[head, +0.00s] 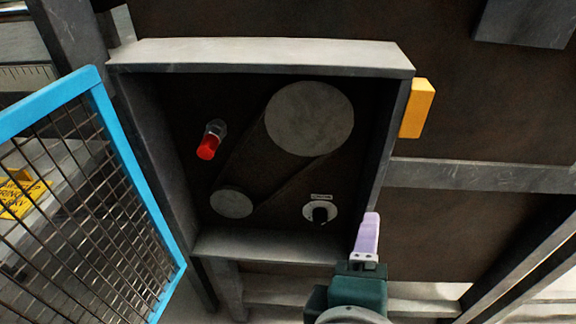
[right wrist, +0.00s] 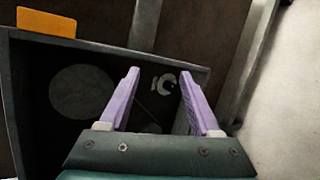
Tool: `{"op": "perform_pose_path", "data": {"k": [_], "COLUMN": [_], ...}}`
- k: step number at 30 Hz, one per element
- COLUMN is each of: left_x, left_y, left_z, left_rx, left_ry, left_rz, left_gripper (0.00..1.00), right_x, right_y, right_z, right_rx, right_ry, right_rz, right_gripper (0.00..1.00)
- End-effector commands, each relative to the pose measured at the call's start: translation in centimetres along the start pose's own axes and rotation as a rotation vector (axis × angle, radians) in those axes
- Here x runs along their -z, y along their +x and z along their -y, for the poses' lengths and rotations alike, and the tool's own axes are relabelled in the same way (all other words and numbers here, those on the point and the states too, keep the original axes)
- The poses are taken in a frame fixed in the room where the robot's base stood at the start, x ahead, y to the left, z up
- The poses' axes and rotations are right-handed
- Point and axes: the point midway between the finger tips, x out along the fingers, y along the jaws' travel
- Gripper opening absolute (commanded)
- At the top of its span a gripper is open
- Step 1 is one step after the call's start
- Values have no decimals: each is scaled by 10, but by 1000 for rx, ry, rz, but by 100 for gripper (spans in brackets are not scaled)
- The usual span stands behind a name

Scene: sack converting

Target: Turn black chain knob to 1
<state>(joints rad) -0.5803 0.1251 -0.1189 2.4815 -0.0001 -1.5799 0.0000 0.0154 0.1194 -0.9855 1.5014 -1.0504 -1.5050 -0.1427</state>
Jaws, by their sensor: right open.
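The black chain knob (head: 320,214) sits on a pale round dial with a small label above it, at the lower right of the open box's back panel. In the right wrist view the pale dial (right wrist: 158,86) shows between and beyond the fingertips, and its dark knob is hard to make out. My right gripper (head: 370,216) is at the box's lower right edge, right of the knob and apart from it. In the right wrist view its purple fingers (right wrist: 159,73) are spread and empty. The number the knob points at is too small to read. My left gripper is out of view.
The dark box (head: 260,53) holds a large disc (head: 309,118), a small disc (head: 232,203) joined by a belt, and a red knob (head: 208,146). A blue-framed mesh door (head: 137,166) stands open at left. A yellow block (head: 417,108) is on the box's right side.

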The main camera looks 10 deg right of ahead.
Motion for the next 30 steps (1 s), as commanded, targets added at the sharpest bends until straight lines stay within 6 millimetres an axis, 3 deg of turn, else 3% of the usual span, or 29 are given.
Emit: {"op": "perform_pose_path", "data": {"k": [1, 6, 10, 15, 20, 30], "left_x": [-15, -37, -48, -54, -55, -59], "left_y": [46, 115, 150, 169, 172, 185], "left_z": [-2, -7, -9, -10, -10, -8], "left_rx": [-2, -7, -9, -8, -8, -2], "left_ry": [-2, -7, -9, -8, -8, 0], "left_rz": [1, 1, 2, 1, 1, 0], "left_gripper": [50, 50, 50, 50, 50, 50], "right_x": [17, 51, 71, 84, 87, 94], "right_y": [22, 52, 64, 69, 73, 124], "right_z": [34, 70, 86, 93, 91, 64], "right_rx": [-58, -266, -397, -493, -519, -520], "right_ry": [-44, -191, -278, -339, -356, -356], "right_rz": [-7, -28, -40, -47, -49, -47], "right_gripper": [64, 64, 64, 64, 64, 64]}}
